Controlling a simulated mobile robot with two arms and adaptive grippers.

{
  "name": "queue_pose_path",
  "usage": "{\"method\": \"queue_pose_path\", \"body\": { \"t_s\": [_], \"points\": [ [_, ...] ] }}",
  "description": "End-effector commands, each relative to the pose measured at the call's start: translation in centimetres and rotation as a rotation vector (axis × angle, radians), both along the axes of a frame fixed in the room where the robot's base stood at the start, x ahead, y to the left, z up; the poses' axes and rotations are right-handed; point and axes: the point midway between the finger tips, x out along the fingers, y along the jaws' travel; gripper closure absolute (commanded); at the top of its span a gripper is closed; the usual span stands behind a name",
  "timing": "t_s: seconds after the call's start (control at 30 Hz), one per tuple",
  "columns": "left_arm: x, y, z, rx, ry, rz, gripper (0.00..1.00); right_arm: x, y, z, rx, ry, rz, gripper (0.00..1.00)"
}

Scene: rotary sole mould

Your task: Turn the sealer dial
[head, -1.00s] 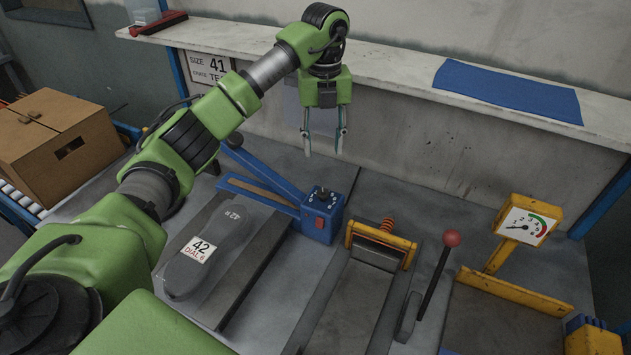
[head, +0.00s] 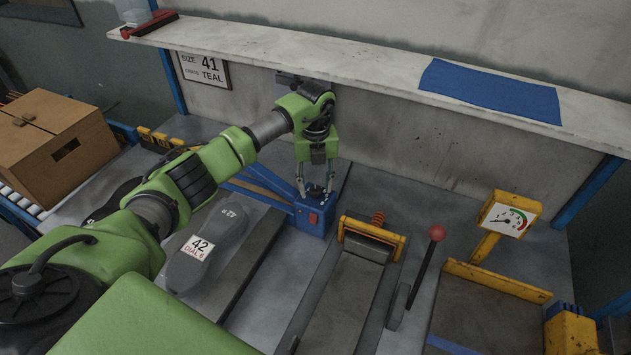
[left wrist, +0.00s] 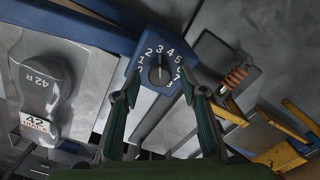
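The sealer dial (left wrist: 160,75) is a round dark knob on the blue sealer box (head: 315,218), ringed by white numbers. Its white mark seems to point up towards the 3. My left gripper (head: 316,190) is pointing down just over the box, with its fingers apart. In the left wrist view its fingertips (left wrist: 160,86) are on either side of the knob; I cannot tell whether they touch it. A grey sole (head: 210,245) lies left of the box with a white tag (head: 198,247) reading "42 DIAL 6". My right gripper is not in view.
A blue arm (head: 262,180) runs from the box to the upper left. Right of it are a yellow roller frame (head: 372,238), a red-knobbed lever (head: 437,233) and a yellow gauge (head: 508,218). A white shelf (head: 370,75) runs behind. A cardboard box (head: 55,150) stands left.

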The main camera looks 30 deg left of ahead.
Motion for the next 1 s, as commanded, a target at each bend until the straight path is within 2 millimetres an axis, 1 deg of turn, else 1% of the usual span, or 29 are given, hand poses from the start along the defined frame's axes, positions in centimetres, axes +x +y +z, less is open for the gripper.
{"method": "queue_pose_path", "body": {
  "t_s": [0.17,0.2,0.27,0.3,0.33,0.37,0.57,0.73,0.87,1.0],
  "points": [
    [0.0,0.0,0.0,0.000,0.000,0.000,0.61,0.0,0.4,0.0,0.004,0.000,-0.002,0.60],
    [0.0,0.0,0.0,0.000,0.000,0.000,0.64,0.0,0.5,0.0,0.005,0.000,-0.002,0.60],
    [0.0,0.0,0.0,0.000,0.000,0.000,0.79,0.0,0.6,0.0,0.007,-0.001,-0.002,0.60],
    [0.0,0.0,0.0,0.000,0.000,0.000,0.90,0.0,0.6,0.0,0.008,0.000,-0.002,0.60],
    [0.0,0.0,0.0,0.000,0.000,0.000,0.97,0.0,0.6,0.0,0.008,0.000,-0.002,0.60],
    [0.0,0.0,0.0,0.000,0.000,0.000,0.99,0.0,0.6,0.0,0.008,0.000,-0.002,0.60],
    [0.0,0.0,0.0,0.001,0.001,-0.004,0.99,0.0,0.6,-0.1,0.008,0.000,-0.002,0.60],
    [0.0,0.1,-0.1,0.001,0.000,-0.038,0.99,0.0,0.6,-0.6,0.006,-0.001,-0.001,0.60],
    [0.0,0.1,-0.2,0.001,0.000,-0.101,0.99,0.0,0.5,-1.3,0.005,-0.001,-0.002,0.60],
    [0.1,0.1,-0.3,0.002,-0.001,-0.201,0.99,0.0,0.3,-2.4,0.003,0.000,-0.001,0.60]
  ]
}}
